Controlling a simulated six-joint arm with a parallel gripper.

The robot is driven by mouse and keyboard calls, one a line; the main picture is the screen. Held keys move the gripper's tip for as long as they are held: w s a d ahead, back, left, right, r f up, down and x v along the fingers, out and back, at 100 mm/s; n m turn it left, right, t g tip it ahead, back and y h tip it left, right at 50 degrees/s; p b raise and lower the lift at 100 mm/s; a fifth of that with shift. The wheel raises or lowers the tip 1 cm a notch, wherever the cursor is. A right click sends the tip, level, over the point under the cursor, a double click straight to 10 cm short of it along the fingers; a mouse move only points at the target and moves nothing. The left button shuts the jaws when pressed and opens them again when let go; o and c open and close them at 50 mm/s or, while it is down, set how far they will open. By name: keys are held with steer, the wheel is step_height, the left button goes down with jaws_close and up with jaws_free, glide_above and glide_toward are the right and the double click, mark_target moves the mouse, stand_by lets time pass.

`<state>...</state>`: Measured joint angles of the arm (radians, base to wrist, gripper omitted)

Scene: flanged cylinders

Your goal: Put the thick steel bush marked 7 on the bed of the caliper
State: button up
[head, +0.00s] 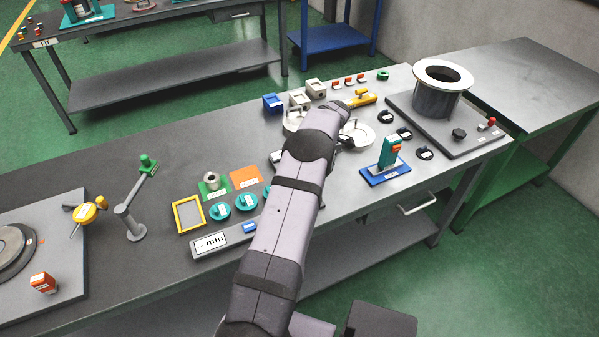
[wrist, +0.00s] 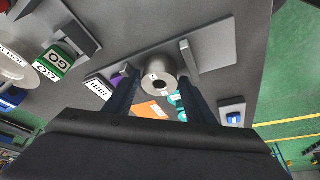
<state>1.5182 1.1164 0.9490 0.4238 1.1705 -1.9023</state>
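The thick steel bush (wrist: 158,76) is in the wrist view, a short grey cylinder with a dark bore; a small mark on its face is too small to read surely. My gripper (wrist: 159,86) has its two dark fingers on either side of the bush and appears shut on it. Behind the bush is a long grey bar with two upright jaws, which looks like the caliper (wrist: 215,55). The bush shows between those jaws; I cannot tell whether it touches the bed. In the head view my arm hides my gripper and the held bush.
In the head view, another steel cylinder (head: 211,179) stands on a green block beside an orange mat (head: 245,177) and teal round pieces (head: 220,211). A grey bar marked mm (head: 212,241) lies in front. A teal gauge (head: 390,150) stands right of my arm.

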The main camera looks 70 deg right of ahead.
steer(key=shift+r, duration=0.25)
steer(key=b+v, duration=0.3)
steer(key=v, duration=0.8)
steer(key=shift+s+r, duration=0.25)
steer(key=shift+r, duration=0.1)
steer(key=shift+w, duration=0.1)
steer(key=w+a+m+g+y, duration=0.1)
steer(key=w+a, duration=0.5)
steer(key=w, duration=0.3)
steer(key=w+a+g, duration=0.1)
steer(key=w+a, duration=0.5)
steer(key=w, duration=0.3)
steer(key=w+a+g, duration=0.1)
steer(key=w+a, duration=0.3)
steer(key=a, duration=0.4)
steer(key=w+a, duration=0.3)
steer(key=a, duration=0.4)
steer(key=a+f+m+g, duration=0.1)
steer(key=a+f, duration=0.1)
steer(key=a, duration=1.3)
steer(key=s+a+f+h, duration=0.1)
steer(key=s+a+f, duration=0.3)
steer(key=s+a, duration=0.7)
steer(key=shift+a+h, duration=0.4)
steer(key=shift+a, duration=0.75)
